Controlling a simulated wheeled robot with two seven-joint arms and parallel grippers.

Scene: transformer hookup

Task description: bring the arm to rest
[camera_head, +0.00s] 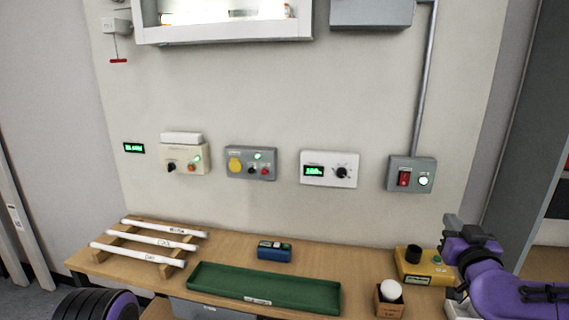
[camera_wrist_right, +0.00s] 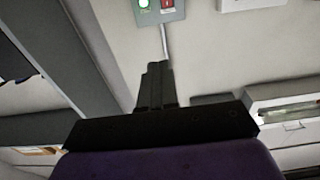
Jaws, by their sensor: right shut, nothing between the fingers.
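My right arm (camera_head: 500,285) is purple and comes in from the lower right. Its black gripper (camera_head: 452,222) points up above the right end of the workbench, just behind and over the yellow box in the picture. In the right wrist view the two black fingers (camera_wrist_right: 155,72) are together, with nothing between them. They show in front of the wall, below the grey switch box (camera_wrist_right: 158,8), and touch nothing that I can see. A purple and black part of my own body shows at the lower left; my left gripper is not in view.
The wooden workbench (camera_head: 225,250) holds a rack with white tubes (camera_head: 150,240), a blue device (camera_head: 274,251), a green tray (camera_head: 262,287), a small box with a white bulb (camera_head: 390,292) and a yellow box (camera_head: 422,270). Control boxes (camera_head: 329,169) line the wall. A dark cabinet (camera_head: 535,130) stands right.

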